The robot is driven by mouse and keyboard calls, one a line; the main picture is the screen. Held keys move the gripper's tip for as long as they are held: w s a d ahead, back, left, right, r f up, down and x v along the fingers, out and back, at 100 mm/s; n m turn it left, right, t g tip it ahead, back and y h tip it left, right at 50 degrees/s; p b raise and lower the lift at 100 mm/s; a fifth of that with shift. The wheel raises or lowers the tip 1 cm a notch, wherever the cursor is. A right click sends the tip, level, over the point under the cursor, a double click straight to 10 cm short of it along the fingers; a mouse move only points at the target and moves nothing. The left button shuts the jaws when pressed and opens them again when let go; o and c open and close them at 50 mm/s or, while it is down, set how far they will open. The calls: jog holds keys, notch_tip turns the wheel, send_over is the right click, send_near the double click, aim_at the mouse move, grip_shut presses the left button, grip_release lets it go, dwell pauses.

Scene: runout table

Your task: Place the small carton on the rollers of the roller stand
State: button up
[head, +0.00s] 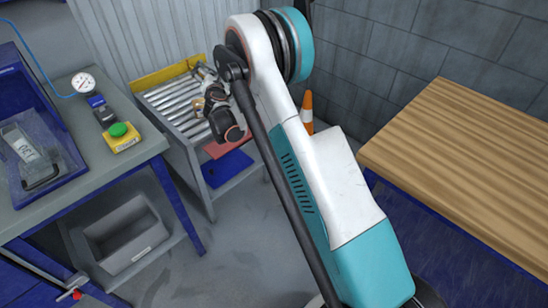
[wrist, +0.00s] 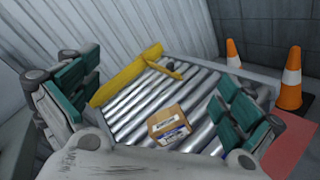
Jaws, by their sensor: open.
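The small carton (wrist: 170,124) is a brown box with labels. In the wrist view it lies on the metal rollers of the roller stand (wrist: 125,105), near the front middle. My gripper (wrist: 155,110) is open, with its two green-padded fingers wide apart to the left and right of the carton. The carton is apart from both fingers. In the head view my gripper (head: 217,110) is over the roller stand (head: 165,94), and my arm hides part of the stand.
A yellow bar (wrist: 125,77) lies along the stand's back edge. Orange cones (wrist: 291,80) stand to the right. A grey workbench (head: 130,150) with a blue tray (head: 65,140) and yellow button box (head: 122,138) is at left. A wooden table (head: 470,150) is at right.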

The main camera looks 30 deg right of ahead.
jog(key=s+d+r+m+g, duration=0.2)
jog(key=s+r+m, duration=0.55)
jog(key=s, duration=0.35)
jog(key=s+d+r+m+g, duration=0.25)
jog(key=s+r+m, duration=0.35)
jog(key=s+r, duration=0.45)
jog(key=s+a+f+m+g+y, duration=0.1)
jog(key=s+m, duration=0.3)
jog(key=s, duration=0.7)
jog(key=s+a+f+m+g+y, duration=0.2)
jog(key=s+a+f+m, duration=0.1)
jog(key=s, duration=0.9)
jog(key=s+a+f+m+g+y, duration=0.1)
jog(key=s+a+f+m, duration=0.2)
jog(key=s, duration=0.9)
jog(key=shift+s+a+f+m+g, duration=0.2)
jog(key=shift+a+f+m+g, duration=0.15)
jog(key=shift+f+m, duration=0.4)
